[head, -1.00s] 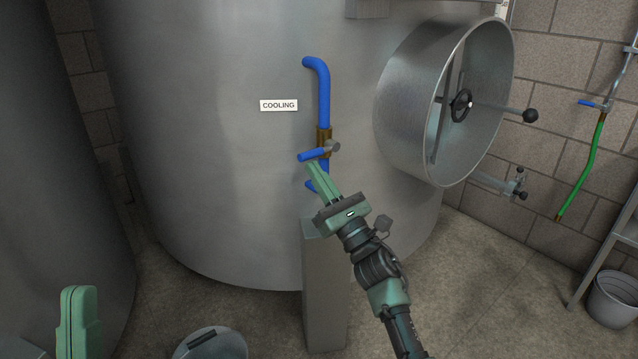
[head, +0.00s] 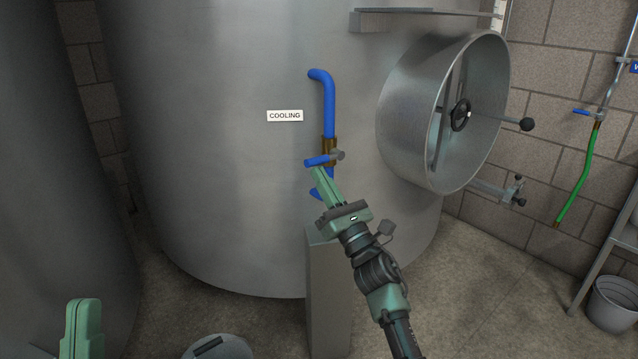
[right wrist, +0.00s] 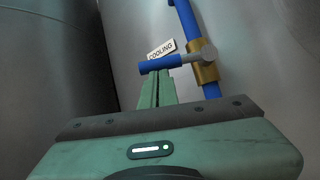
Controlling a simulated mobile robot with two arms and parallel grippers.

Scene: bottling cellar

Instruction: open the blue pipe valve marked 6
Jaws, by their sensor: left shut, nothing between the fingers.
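A vertical blue pipe (head: 329,105) runs down the tank front beside a COOLING label (head: 285,116). It carries a brass valve body (head: 329,147) with a blue lever handle (head: 318,161). The handle lies crosswise to the pipe, pointing left. No number 6 is legible. My right gripper (head: 319,174) has its fingers together just below the handle. In the right wrist view, the fingertips (right wrist: 156,76) meet the handle's underside (right wrist: 160,63); whether they press on it cannot be told. My left gripper (head: 82,304) is shut and empty at the lower left, away from the valve.
A round open hatch (head: 408,120) with a handwheel juts from the tank right of the pipe. A grey post (head: 328,290) stands below the valve. A green hose (head: 577,180) hangs on the brick wall, with a bucket (head: 614,303) at the right. The floor between is clear.

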